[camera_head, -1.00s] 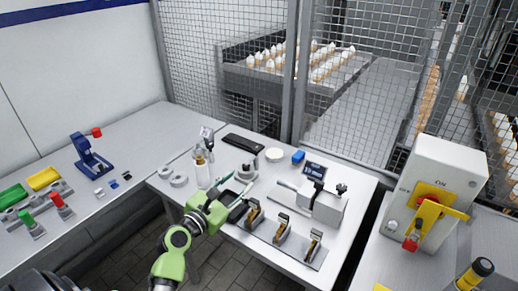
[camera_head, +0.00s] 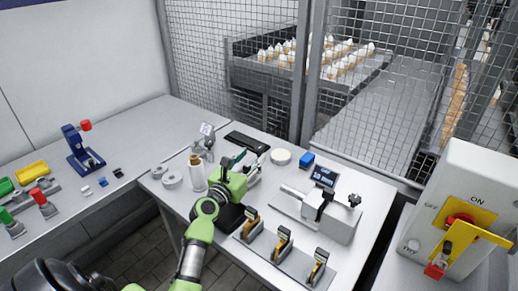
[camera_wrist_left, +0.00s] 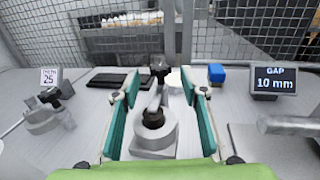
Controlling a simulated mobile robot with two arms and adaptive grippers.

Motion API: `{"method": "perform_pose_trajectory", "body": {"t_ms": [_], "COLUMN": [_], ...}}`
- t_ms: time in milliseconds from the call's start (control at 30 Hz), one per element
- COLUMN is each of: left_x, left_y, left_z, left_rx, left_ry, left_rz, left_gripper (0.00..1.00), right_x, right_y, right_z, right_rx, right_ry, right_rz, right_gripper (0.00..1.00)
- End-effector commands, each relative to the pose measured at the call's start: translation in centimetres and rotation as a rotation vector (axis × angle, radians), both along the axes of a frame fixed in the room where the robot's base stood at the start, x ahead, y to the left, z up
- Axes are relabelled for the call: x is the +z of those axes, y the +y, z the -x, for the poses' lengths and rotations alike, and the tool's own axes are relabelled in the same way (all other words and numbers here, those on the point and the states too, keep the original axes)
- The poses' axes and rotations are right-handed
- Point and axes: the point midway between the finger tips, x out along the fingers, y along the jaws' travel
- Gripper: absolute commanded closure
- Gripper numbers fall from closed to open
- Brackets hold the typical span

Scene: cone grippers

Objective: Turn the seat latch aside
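My left gripper (camera_head: 246,163) reaches over the middle table, and its green fingers are apart with nothing gripped. In the left wrist view the open fingers (camera_wrist_left: 161,93) stand on either side of a grey round seat (camera_wrist_left: 153,138) with a dark centre. A grey arm with a black knob (camera_wrist_left: 158,66), apparently the seat latch, runs away from me across the seat's top, between the fingers. No contact with the fingers is clear. In the head view the gripper mostly hides this seat. My right gripper is not in view.
A gap display (camera_wrist_left: 272,80) and a blue block (camera_wrist_left: 215,73) are at right. A black keyboard-like bar (camera_head: 247,142) lies behind, and a small stand with a "25" sign (camera_wrist_left: 50,78) is left. Several clamps on a plate (camera_head: 282,245) stand at the front. A mesh fence closes the back.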

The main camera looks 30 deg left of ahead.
Motion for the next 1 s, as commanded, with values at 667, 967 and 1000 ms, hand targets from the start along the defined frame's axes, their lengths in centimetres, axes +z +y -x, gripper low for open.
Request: {"method": "perform_pose_trajectory", "body": {"t_ms": [667, 967, 1000], "left_x": [-0.1, -0.1, -0.1], "left_y": [0.7, 0.7, 0.7], "left_z": [-5.8, -5.7, -5.7], "left_rx": [0.000, 0.000, 0.000], "left_ry": [0.001, 0.001, 0.001], "left_rz": [-0.002, -0.002, -0.002], "left_gripper": [0.60, 1.00, 1.00], "right_x": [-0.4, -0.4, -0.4], "right_y": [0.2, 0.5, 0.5], "right_z": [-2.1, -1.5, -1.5], "right_rx": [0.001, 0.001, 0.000], "right_ry": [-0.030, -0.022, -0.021], "right_rz": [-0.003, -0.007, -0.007], "right_gripper": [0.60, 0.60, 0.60]}}
